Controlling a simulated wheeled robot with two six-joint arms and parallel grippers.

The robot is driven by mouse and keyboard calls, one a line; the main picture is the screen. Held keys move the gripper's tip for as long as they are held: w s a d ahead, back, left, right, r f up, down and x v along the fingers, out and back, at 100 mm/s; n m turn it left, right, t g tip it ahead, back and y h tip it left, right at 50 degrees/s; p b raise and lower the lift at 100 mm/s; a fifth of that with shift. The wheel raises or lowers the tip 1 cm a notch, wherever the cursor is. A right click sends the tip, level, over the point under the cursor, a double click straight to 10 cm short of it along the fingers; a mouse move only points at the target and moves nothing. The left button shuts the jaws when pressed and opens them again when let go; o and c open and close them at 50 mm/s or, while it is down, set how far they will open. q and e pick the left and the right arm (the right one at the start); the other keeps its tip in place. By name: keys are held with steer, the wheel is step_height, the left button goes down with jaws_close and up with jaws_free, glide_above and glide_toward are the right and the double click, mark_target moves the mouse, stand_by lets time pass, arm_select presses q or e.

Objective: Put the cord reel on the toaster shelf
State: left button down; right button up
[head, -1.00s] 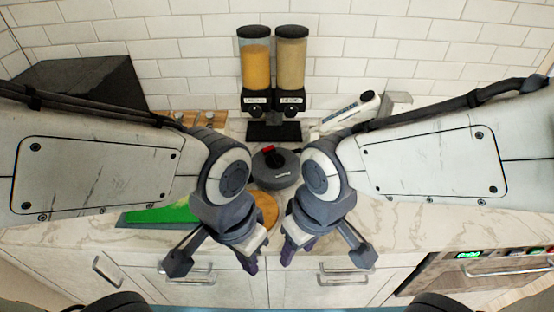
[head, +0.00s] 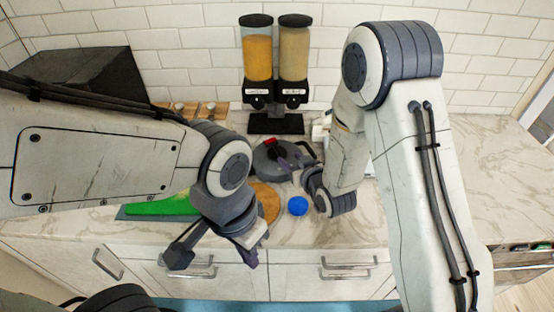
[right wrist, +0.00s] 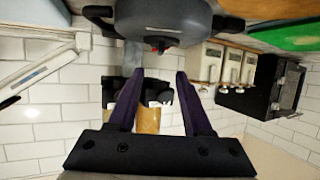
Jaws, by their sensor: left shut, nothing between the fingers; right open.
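I cannot surely pick out a cord reel or a toaster shelf. A small round blue thing (head: 298,205) lies on the counter near its front edge. A grey round pot-like body (head: 272,160) with a red part on top and a dark handle stands behind it. In the right wrist view the grey body (right wrist: 165,22) is beyond the fingertips. My right gripper (right wrist: 160,75) is open, with nothing seen between its fingers. In the head view its hand is beside the grey body. My left gripper (head: 248,260) is shut and empty in front of the counter edge.
Two dispensers (head: 275,65) stand against the tiled wall. A green board (head: 160,206) and a round wooden board (head: 266,200) lie at front. A black box (head: 75,75) stands at back left. The marble counter (head: 480,180) is clear at right.

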mark_target(277, 147)
steer(key=p+x, duration=0.1)
steer(key=x, duration=0.3)
steer(key=p+x, duration=0.2)
steer(key=x, duration=0.2)
steer(key=shift+w+a+f, duration=0.2)
steer(key=shift+f, duration=0.1)
steer(key=shift+w+a+f, duration=0.1)
steer(key=shift+w+f, duration=0.05)
steer(key=shift+w, duration=0.05)
jaws_close()
stand_by(1.0)
steer(key=shift+w+r, duration=0.15)
steer(key=shift+r, duration=0.1)
